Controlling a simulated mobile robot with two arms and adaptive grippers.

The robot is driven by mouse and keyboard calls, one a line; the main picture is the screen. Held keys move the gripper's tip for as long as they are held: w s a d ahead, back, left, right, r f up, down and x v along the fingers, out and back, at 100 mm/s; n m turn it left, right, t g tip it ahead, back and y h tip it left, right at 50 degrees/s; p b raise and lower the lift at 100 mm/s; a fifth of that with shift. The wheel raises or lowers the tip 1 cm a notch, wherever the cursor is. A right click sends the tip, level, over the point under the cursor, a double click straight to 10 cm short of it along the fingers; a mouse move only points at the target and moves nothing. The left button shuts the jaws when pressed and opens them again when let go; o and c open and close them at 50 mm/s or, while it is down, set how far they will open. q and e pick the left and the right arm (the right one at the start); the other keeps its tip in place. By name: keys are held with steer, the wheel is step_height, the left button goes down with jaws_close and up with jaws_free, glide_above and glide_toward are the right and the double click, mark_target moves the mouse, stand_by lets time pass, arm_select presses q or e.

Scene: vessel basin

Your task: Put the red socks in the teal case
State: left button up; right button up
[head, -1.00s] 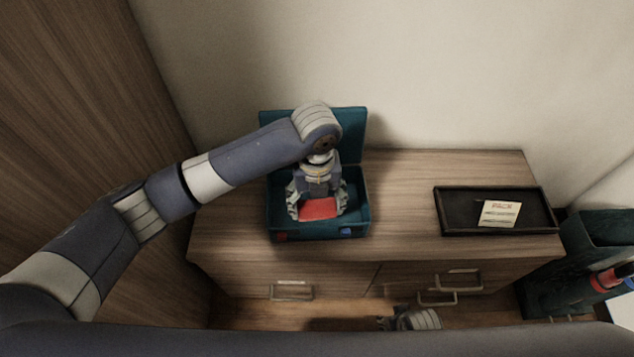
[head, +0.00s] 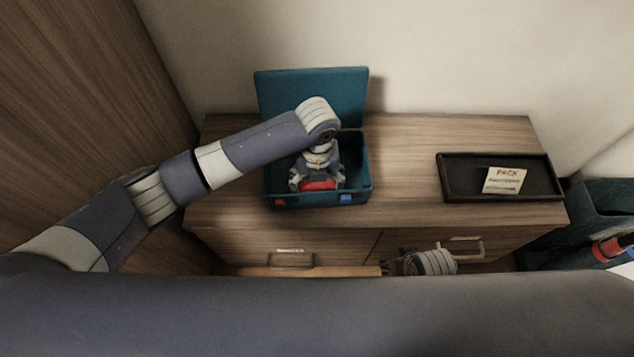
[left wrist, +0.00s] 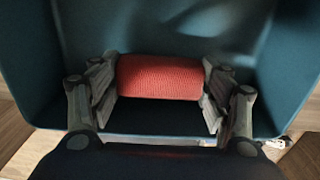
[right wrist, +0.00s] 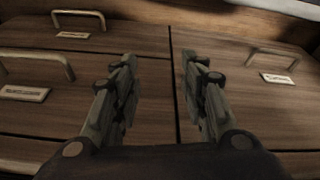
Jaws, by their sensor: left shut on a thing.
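The teal case (head: 356,185) stands open on the dresser top, its lid (head: 310,97) raised at the back. My left gripper (head: 318,184) is down inside the case, shut on the rolled red socks (head: 318,185). In the left wrist view the red socks (left wrist: 158,77) sit between both fingers, with the case's teal walls around them. Whether the socks touch the case floor is hard to tell. My right gripper (right wrist: 160,90) is open and empty in front of the drawers; it shows low in the head view (head: 395,262).
A black tray (head: 455,193) with a card reading "PACK" (head: 505,180) lies on the dresser's right. The dresser top (head: 405,150) between case and tray is clear. Drawers with metal handles (right wrist: 80,15) face my right gripper. A dark teal bin (head: 590,205) stands at the right.

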arm_select(q)
steer(key=shift+f, duration=0.15)
steer(key=o, duration=0.9)
arm_select(e)
steer(key=shift+r, duration=0.15)
arm_select(q)
steer(key=shift+r, duration=0.3)
step_height(320, 180, up, 12)
steer(key=p, duration=0.2)
steer(key=shift+f+p, duration=0.1)
steer(key=shift+p, duration=0.2)
arm_select(e)
steer(key=s+f, duration=0.3)
steer(key=f, duration=0.5)
steer(key=shift+d+f+g, duration=0.2)
steer(key=shift+f+g, duration=0.1)
steer(key=shift+f, duration=0.1)
arm_select(q)
steer(key=shift+f, duration=0.1)
